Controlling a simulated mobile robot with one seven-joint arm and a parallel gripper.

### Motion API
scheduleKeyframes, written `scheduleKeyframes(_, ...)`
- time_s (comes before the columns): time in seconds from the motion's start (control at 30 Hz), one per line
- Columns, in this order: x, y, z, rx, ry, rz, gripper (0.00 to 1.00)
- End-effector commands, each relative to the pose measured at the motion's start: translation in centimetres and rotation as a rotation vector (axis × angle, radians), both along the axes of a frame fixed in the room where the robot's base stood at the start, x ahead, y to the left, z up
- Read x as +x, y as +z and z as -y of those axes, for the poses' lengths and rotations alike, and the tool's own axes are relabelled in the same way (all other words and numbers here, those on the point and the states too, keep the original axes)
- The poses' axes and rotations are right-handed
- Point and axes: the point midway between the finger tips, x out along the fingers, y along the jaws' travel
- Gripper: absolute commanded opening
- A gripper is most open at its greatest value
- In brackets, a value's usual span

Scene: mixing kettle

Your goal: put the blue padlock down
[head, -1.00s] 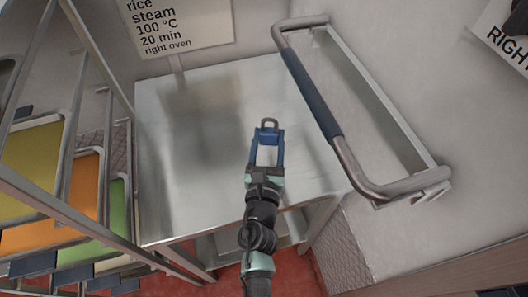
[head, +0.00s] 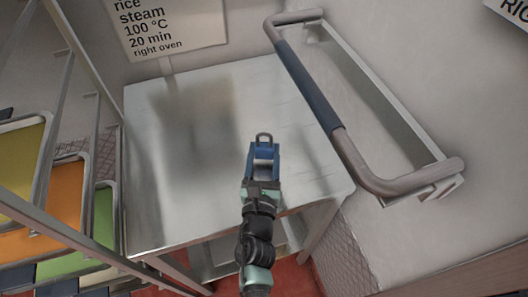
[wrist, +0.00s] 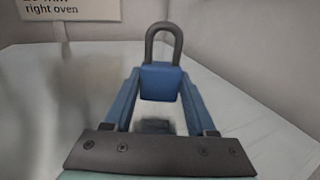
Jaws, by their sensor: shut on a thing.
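The blue padlock (head: 265,153) is held between the fingertips of my gripper (head: 263,160). Its dark grey shackle points away from the gripper. In the wrist view the blue padlock body (wrist: 160,82) fills the gap between the fingers of my gripper (wrist: 160,92), with the shackle standing up above it. My gripper is shut on it, over the metal table (head: 190,180). A dark blurred patch shows on the tabletop below the padlock in the wrist view. I cannot tell whether the padlock touches the tabletop.
A large handle with a blue grip (head: 308,85) runs along the right of the table. A rack with coloured trays (head: 62,185) stands at the left. A sign (head: 165,25) is on the back wall. The tabletop around my gripper is clear.

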Motion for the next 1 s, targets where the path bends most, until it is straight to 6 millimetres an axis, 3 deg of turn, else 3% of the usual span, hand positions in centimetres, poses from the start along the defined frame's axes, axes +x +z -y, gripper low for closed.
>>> scheduleKeyframes(0.33,0.0,-0.8,0.0,0.000,0.000,0.000,0.00)
scheduleKeyframes(0.37,0.0,-0.8,0.0,0.000,0.001,-0.002,0.58)
scheduleKeyframes(0.53,-0.1,-0.9,0.0,0.000,0.001,-0.003,0.86)
scheduleKeyframes(0.83,-0.1,-0.9,0.0,0.000,0.001,-0.006,0.86)
scheduleKeyframes(1.0,-0.1,0.4,0.0,0.000,0.001,-0.005,0.86)
